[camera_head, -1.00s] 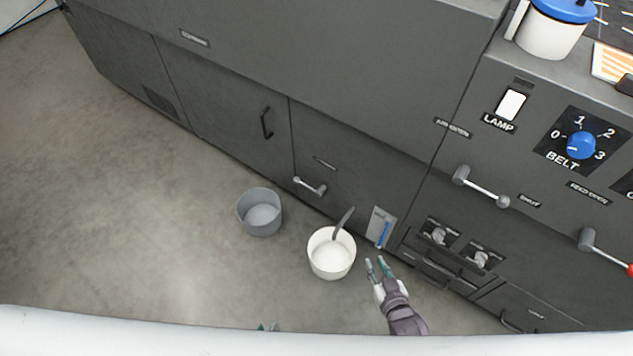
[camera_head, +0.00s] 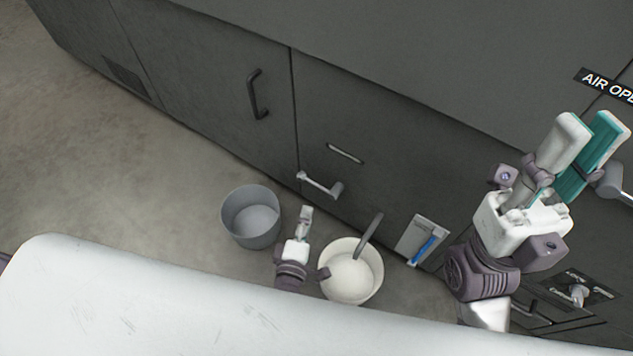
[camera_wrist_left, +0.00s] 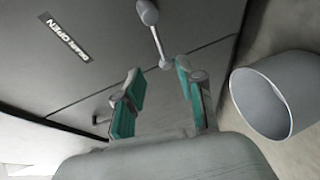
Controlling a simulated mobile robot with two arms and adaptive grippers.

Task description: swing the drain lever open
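The drain lever (camera_head: 320,183) is a grey metal bar on the dark cabinet front. Its thick pivot is at the right and its small ball end at the left. In the left wrist view the lever (camera_wrist_left: 157,40) points toward my left gripper (camera_wrist_left: 160,82), with the ball end between or just beyond the open fingertips; contact cannot be told. The "drain open" label (camera_wrist_left: 62,42) appears upside down there. In the head view my left gripper (camera_head: 306,212) is just below the lever. My right gripper (camera_head: 590,120) is raised at the right, fingers apart and empty.
A grey bucket (camera_head: 236,233) stands on the floor left of my left gripper. A white bucket (camera_head: 331,287) with a dark handle sticking out stands to its right. A plate with a blue strip (camera_head: 422,239) is on the cabinet. A door handle (camera_head: 256,95) sticks out above left.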

